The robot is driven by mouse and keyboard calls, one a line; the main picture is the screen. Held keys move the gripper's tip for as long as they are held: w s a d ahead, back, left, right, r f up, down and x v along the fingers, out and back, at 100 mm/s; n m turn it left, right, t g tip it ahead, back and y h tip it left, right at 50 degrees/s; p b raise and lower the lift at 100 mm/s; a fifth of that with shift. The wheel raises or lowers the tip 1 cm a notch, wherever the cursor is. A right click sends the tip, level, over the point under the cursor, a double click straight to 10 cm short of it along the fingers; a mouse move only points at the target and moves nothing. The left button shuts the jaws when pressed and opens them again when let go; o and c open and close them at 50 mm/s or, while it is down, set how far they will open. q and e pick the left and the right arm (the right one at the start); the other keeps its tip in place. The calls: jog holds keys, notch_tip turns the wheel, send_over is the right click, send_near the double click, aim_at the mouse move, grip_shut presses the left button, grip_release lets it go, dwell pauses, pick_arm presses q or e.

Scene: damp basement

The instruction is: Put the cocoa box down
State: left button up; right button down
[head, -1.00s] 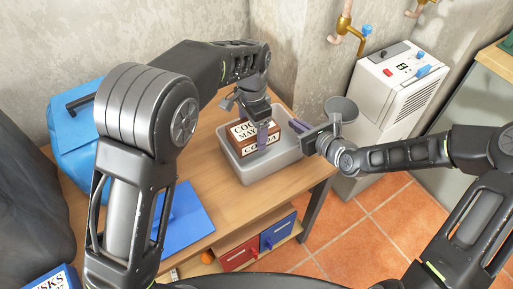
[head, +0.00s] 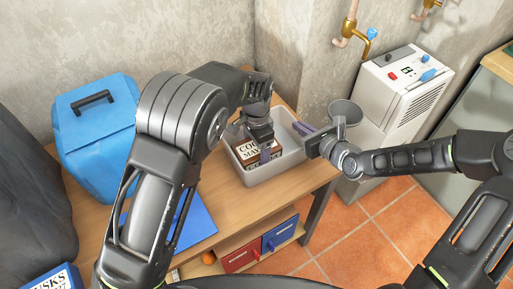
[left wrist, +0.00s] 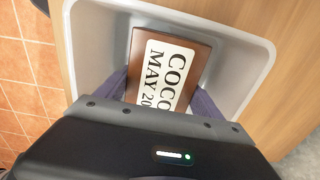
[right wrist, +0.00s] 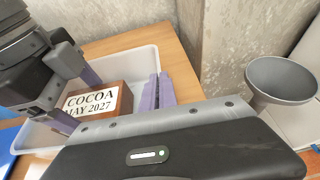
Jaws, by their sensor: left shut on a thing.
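The cocoa box (head: 254,157), brown with a white label, is inside the grey tub (head: 285,167) on the wooden table. It also shows in the left wrist view (left wrist: 168,72) and the right wrist view (right wrist: 96,103). My left gripper (head: 262,150) is above the tub and shut on the cocoa box, one finger on each side. The box sits low between the tub walls; I cannot tell whether its base touches the floor. My right gripper (right wrist: 158,92) is shut and empty, at the tub's right side, apart from the box.
A blue cooler (head: 98,125) stands on the table at the left, with a flat blue item (head: 195,222) nearer me. A grey funnel-shaped cup (right wrist: 283,80) is beside my right gripper. A white dehumidifier (head: 392,100) stands right of the table. Concrete walls close off the back.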

pick_arm(q)
jog(key=o, duration=1.7)
jog(key=shift+f, duration=0.1)
jog(key=shift+c, duration=0.2)
notch_tip(320, 180, up, 12)
jog(key=shift+r, duration=0.2)
pick_arm(e)
jog(key=c, duration=1.6)
grip_release()
jog(key=shift+d, duration=0.1)
